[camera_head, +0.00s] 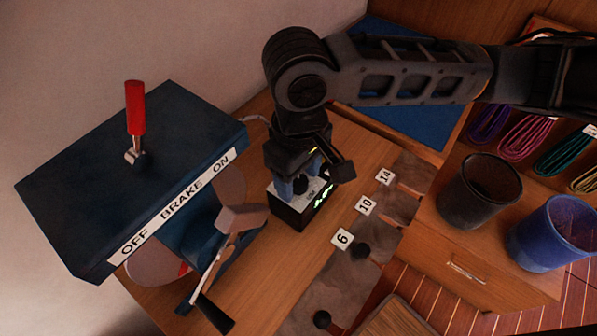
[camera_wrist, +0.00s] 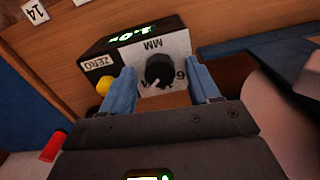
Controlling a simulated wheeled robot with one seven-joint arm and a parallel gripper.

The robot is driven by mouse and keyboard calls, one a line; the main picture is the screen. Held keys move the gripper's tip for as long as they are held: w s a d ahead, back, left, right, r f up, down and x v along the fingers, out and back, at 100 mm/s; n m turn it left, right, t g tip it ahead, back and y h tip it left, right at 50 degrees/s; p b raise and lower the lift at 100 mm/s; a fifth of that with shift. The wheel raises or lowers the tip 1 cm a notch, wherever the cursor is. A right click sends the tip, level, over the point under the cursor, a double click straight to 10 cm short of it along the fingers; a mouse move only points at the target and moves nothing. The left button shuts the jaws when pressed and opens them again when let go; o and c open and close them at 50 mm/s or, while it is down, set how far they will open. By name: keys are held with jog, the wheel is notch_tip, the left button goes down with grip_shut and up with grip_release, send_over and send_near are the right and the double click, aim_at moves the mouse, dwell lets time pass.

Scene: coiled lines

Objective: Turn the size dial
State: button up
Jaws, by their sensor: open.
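The size dial is a round black knob (camera_wrist: 159,68) on the white top plate of a small black box (camera_wrist: 97,62). The plate is marked MM and 6, the box has a ZERO label and a yellow button (camera_wrist: 104,85), and its green display (camera_wrist: 133,34) is lit. In the head view the box (camera_head: 289,213) stands on the wooden bench, partly under my gripper (camera_head: 299,181). My gripper is open, with its blue fingers on either side of the dial; the wrist view shows gaps between fingers and knob. Finger contact with the plate is unclear.
A dark blue brake unit (camera_head: 75,180) with a red lever (camera_head: 135,108) stands left of the box, with a winding mechanism (camera_head: 228,225) close by. Tags 6, 10 and 14 (camera_head: 385,177) lie right. Dark and blue cups (camera_head: 553,234) stand further right.

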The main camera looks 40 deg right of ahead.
jog(key=c, duration=1)
jog(key=shift+c, duration=0.2)
jog(key=shift+n, duration=0.3)
jog(key=n, duration=0.4)
jog(key=shift+n, duration=0.3)
jog(key=n, duration=0.4)
jog(key=shift+n, duration=0.3)
jog(key=n, duration=1)
